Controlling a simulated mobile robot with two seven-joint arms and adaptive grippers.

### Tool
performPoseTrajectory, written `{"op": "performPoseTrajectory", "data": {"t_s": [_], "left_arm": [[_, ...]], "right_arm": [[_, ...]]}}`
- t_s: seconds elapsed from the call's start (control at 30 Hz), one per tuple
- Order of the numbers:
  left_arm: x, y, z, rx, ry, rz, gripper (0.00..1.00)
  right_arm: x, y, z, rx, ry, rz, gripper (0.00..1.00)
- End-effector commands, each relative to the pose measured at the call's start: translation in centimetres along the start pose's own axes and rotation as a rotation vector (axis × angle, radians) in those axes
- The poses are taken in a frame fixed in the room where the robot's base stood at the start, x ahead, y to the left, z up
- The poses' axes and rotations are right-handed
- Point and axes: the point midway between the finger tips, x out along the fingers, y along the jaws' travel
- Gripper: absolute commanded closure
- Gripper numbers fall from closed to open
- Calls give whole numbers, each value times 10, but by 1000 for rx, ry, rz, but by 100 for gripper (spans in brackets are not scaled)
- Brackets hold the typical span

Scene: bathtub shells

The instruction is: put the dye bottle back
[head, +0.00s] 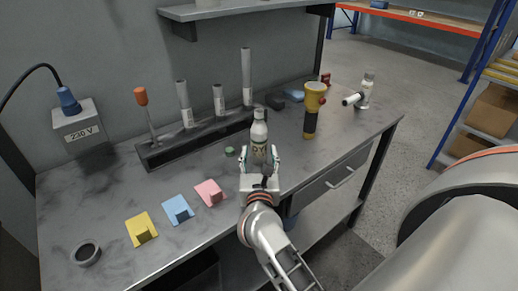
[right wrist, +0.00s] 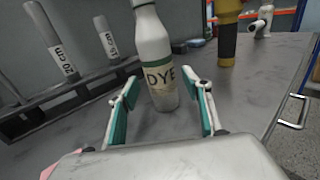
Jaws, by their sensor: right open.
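The dye bottle (head: 259,131) is white with a green band and a "DYE" label. It stands upright on the grey workbench (head: 105,208), in front of the tube rack. It also shows in the right wrist view (right wrist: 152,45), between and slightly beyond the fingertips. My right gripper (head: 260,158) is open around the lower front of the bottle, with a finger on either side. In the right wrist view, gaps show between the bottle and both teal-padded fingers (right wrist: 161,80). My left gripper is not in view.
A dark rack (head: 165,156) with upright tubes stands behind. Pink (head: 210,192), blue (head: 178,209) and yellow (head: 141,229) pieces and a grey ring (head: 86,254) lie left. A small green cap (head: 229,151) lies beside the bottle.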

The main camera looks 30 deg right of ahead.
Motion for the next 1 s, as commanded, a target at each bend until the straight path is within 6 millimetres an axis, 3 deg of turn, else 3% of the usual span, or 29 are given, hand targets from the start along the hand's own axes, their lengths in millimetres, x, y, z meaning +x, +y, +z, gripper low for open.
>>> {"op": "performPoseTrajectory", "data": {"t_s": [0.1, 0.3, 1.0], "left_arm": [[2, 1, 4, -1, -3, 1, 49], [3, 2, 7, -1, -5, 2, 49], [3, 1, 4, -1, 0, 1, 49]], "right_arm": [[-20, 0, -2, 0, 3, 1, 51], [-39, 0, -1, 1, 2, 0, 51], [-41, 0, 0, 0, 0, 0, 51]]}}
